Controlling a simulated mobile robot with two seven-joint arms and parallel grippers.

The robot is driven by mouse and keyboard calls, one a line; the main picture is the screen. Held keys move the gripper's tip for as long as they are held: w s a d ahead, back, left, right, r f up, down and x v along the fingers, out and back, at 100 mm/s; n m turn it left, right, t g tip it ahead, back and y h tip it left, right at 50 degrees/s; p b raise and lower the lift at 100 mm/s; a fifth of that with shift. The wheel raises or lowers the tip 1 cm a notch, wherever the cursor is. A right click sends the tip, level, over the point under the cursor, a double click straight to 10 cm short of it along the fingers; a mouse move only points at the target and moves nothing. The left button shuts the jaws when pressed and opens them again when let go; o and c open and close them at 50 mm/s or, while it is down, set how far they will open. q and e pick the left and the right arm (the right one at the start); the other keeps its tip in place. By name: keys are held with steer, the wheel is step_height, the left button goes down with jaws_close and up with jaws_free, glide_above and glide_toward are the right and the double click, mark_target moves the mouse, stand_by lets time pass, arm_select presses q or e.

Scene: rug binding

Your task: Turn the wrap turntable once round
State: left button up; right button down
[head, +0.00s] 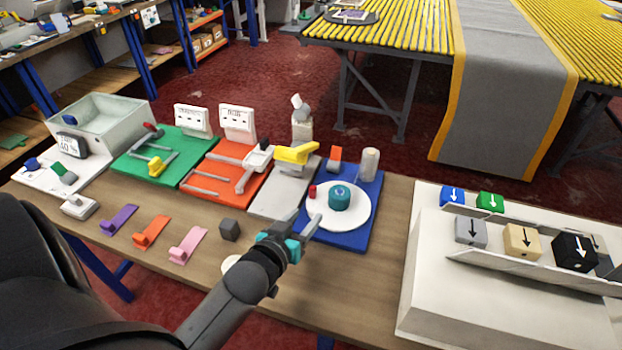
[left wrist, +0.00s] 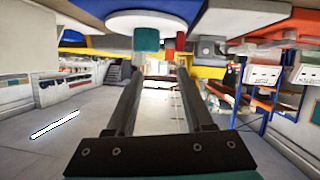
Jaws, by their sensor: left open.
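The wrap turntable is a white disc (head: 352,222) on a blue base (head: 345,241) on the bench. A teal roll (head: 339,196) stands at its middle, and a small red peg (head: 312,191) stands near its left rim. My left gripper (head: 303,221) is open and empty at the front left of the disc; whether it touches the rim I cannot tell. In the left wrist view, the disc (left wrist: 120,23), the teal roll (left wrist: 146,39) and the red peg (left wrist: 180,41) appear inverted beyond the open fingers (left wrist: 152,88). My right gripper is not in view.
Behind the disc stand a white cylinder (head: 370,163) and an orange block (head: 335,158). A yellow-handled tool (head: 297,153) on a grey plate is to the left. A dark cube (head: 229,229) lies near my arm. A white sorting rack (head: 470,290) stands right; bare bench lies between.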

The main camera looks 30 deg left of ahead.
mark_target(312, 189)
arm_select(q)
steer(key=shift+g+y, duration=0.3)
steer(key=shift+y, duration=0.4)
steer(key=b+x, duration=0.1)
steer(key=x, duration=0.4)
steer(key=a+b+x, duration=0.1)
steer(key=x, duration=0.4)
steer(key=a+b+x, duration=0.1)
steer(key=x, duration=0.4)
steer(key=shift+s+a+r, duration=0.15)
steer(key=shift+a+r, duration=0.05)
steer(key=shift+r, duration=0.05)
steer(key=shift+c, duration=0.2)
jaws_close()
steer(key=shift+m, duration=0.3)
